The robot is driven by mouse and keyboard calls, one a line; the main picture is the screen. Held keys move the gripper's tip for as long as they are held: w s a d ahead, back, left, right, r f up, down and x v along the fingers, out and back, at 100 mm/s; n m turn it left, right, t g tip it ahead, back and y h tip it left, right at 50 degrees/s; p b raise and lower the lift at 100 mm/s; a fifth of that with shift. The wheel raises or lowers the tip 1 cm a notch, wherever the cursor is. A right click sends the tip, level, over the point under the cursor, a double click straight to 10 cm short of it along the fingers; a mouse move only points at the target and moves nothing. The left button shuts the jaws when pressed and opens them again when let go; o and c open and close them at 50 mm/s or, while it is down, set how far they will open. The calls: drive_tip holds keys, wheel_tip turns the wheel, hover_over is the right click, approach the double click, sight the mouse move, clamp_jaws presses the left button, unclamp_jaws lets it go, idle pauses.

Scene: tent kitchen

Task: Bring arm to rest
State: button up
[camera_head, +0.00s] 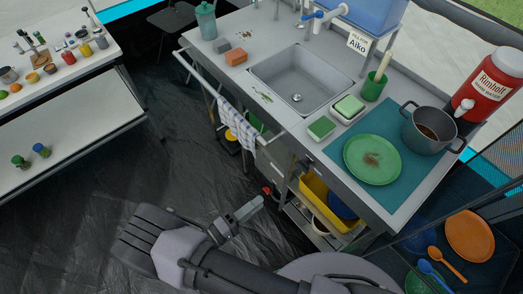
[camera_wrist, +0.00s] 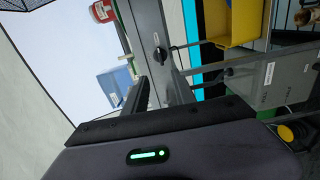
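My arm crosses the bottom of the head view in front of the sink counter (camera_head: 235,90). My gripper (camera_head: 262,198) is at its end, low over the dark floor sheet and left of the shelf under the counter. It appears empty. In the wrist view its dark body with a green light fills the bottom, and a dark finger-like part (camera_wrist: 138,95) points up. The finger gap is not clear in either view. No held object shows.
The counter carries a green plate (camera_head: 372,160), a pot (camera_head: 428,132) and a red dispenser (camera_head: 486,88). A checked towel (camera_head: 238,122) hangs on the front rail. A yellow bin (camera_head: 318,192) stands on the shelf below. A white table (camera_head: 60,85) is at left, with open floor between.

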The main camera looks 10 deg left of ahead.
drive_tip(key=w+d+r+m+g, duration=0.2)
drive_tip(key=d+r+m+g, duration=0.25)
drive_tip(key=r+g, duration=0.35)
drive_tip(key=w+d+r+m+g, duration=0.25)
drive_tip(key=d+r+g, duration=0.25)
drive_tip(key=r, duration=0.4)
drive_tip(key=s+d+r+m+t+y, duration=0.2)
drive_tip(key=d+r+y, duration=0.3)
drive_tip(key=r, duration=0.4)
drive_tip(key=s+d+r+m+t+y, duration=0.2)
drive_tip(key=s+d+r+m+y, duration=0.2)
drive_tip(key=r+y, duration=0.4)
drive_tip(key=shift+s+d+r+m+t, duration=0.35)
drive_tip(key=shift+s+r+m, duration=0.3)
drive_tip(key=shift+r+m, duration=0.2)
